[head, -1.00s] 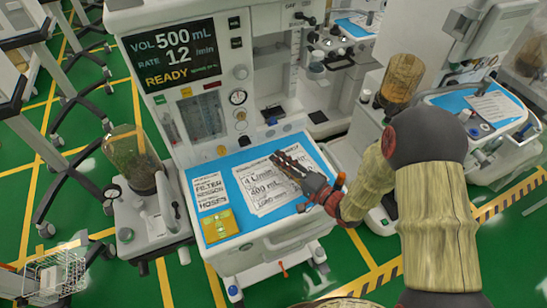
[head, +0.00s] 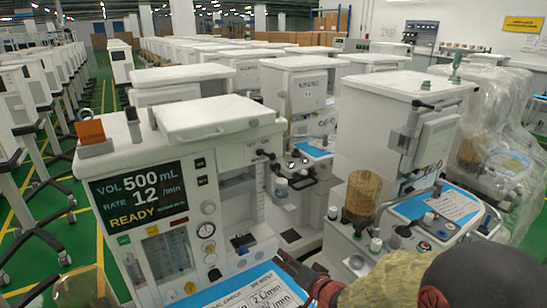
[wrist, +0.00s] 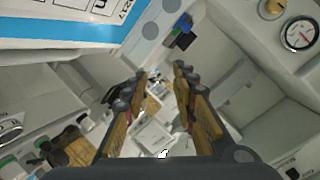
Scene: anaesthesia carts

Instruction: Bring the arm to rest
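My gripper (wrist: 160,85) shows in the wrist view with its two fingers apart and nothing between them. It hangs over the anaesthesia cart, with the blue-edged work surface (wrist: 70,38) at upper left and a round gauge (wrist: 299,33) at upper right. In the head view only part of my arm shows at the bottom right, in front of the cart's printed sheet (head: 262,294). The fingertips are cut off or hidden there. The cart's display (head: 137,196) reads VOL 500 mL, RATE 12 /min, READY.
A second cart (head: 415,150) with an amber canister (head: 361,193) stands close to the right. Plastic-wrapped carts (head: 500,140) stand beyond it. Rows of white carts fill the background.

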